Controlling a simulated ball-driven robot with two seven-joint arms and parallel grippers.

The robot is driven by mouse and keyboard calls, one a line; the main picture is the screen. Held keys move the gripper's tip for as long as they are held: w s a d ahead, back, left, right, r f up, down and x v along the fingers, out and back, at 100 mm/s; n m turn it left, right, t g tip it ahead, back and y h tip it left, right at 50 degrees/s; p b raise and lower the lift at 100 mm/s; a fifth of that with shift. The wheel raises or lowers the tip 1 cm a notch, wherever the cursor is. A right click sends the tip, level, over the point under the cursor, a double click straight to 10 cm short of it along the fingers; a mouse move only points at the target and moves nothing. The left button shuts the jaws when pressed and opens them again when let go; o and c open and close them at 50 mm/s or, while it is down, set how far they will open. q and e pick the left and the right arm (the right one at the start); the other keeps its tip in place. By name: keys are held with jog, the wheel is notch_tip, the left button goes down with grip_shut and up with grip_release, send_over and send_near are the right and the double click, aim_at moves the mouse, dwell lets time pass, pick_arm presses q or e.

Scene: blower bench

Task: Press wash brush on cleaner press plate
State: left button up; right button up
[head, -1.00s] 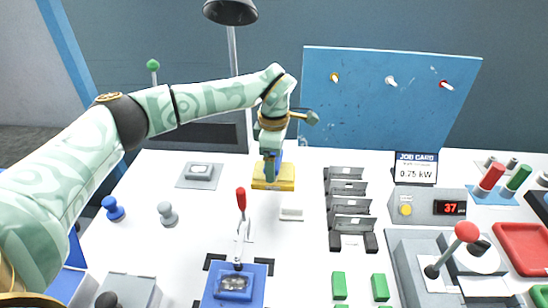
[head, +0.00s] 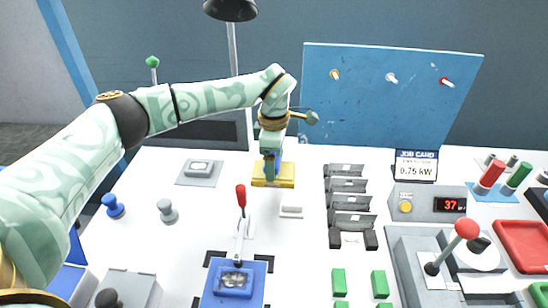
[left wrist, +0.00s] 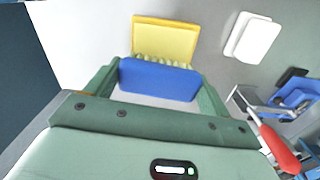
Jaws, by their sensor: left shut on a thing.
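My left gripper (head: 271,166) points down over the yellow block (head: 273,181) at the middle back of the bench. In the left wrist view the gripper (left wrist: 158,82) is shut on a blue block with pale bristles, which I take for the wash brush (left wrist: 158,82). The bristles face the yellow block (left wrist: 165,35) just beyond; I cannot tell whether they touch it. In the head view the gripper hides most of the brush. I cannot tell for sure which piece is the cleaner press plate. My right gripper is not in view.
A red-handled lever (head: 241,197) stands in front, by a blue fixture (head: 235,282). A grey plate (head: 199,172) lies to the left, dark slotted racks (head: 347,200) to the right.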

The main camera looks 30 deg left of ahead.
pick_arm(q)
notch_tip(320, 180, up, 7)
jog(key=p, duration=0.5)
jog(key=shift+r, duration=0.1)
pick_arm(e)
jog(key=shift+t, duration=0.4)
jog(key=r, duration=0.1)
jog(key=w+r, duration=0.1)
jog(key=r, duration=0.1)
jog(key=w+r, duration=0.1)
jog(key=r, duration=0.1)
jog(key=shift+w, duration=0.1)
